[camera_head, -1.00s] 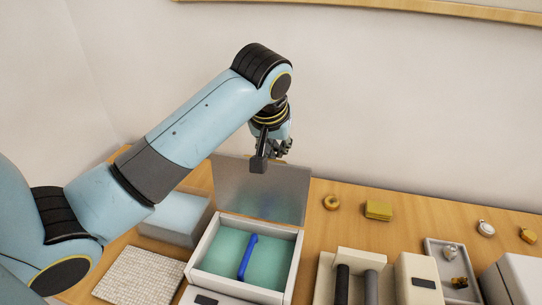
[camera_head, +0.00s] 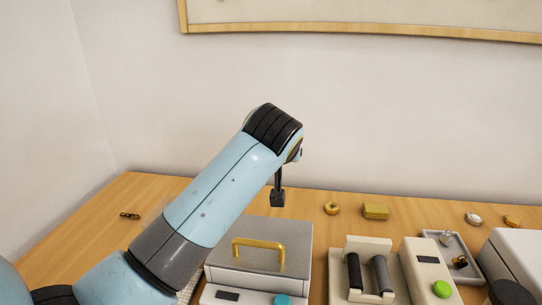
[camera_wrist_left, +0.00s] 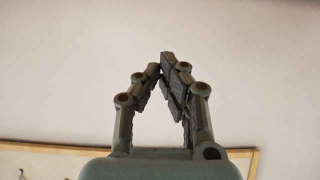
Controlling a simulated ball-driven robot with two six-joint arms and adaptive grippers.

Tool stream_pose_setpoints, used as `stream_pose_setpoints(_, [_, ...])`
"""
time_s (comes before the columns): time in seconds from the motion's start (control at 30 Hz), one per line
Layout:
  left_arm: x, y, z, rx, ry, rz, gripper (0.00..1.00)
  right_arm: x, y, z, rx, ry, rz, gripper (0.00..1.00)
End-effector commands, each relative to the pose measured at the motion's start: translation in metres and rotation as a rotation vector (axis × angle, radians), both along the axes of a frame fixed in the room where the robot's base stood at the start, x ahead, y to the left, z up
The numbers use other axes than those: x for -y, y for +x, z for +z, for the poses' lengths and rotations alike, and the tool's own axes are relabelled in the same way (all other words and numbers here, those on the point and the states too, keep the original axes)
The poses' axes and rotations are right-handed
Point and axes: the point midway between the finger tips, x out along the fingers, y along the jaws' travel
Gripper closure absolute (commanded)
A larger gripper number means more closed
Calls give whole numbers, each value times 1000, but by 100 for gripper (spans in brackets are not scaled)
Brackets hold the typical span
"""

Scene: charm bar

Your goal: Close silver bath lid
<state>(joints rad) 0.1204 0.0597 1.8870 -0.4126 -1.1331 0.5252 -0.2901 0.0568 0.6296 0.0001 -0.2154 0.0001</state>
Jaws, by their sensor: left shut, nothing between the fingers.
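The silver bath lid (camera_head: 262,240) lies flat over the bath (camera_head: 250,284), its gold handle (camera_head: 258,244) facing up. The bath's inside is hidden under it. The bath's front carries a dark display (camera_head: 227,296) and a teal button (camera_head: 281,300). My left arm rises across the picture, its wrist above and behind the lid, apart from it. My left gripper (camera_wrist_left: 163,68) is shut and empty in the left wrist view, fingertips together against the plain wall. My right gripper is not in view.
To the right stand a cream holder with two dark rollers (camera_head: 367,272), a cream device with a green button (camera_head: 441,289) and a grey tray (camera_head: 465,248) of small parts. A gold ring (camera_head: 332,208) and gold block (camera_head: 376,211) lie behind. The table's back left is mostly clear.

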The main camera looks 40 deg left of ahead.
Motion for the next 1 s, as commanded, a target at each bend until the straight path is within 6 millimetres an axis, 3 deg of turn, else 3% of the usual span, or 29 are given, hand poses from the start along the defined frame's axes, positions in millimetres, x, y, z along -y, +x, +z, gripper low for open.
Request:
stream_pose_setpoints(0.13, [-1, -1, -1, -2, 1, 1, 100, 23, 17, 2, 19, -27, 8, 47])
stream_pose_setpoints(0.23, [-1, -1, 0, -2, 2, 1, 100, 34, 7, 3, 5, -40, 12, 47])
stream_pose_setpoints(0.43, [-1, 5, 15, 0, 2, -3, 100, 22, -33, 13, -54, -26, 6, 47])
stream_pose_setpoints(0.63, [-2, 20, 49, 1, 3, -11, 100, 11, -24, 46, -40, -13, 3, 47])
stream_pose_setpoints(0.7, [7, 4, 27, -4, -2, -12, 100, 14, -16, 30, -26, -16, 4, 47])
stream_pose_setpoints(0.83, [19, -20, 11, -4, -2, -12, 100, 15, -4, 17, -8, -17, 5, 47])
stream_pose_setpoints(1.0, [32, -45, -2, -3, -1, -11, 100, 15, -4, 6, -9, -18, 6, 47])
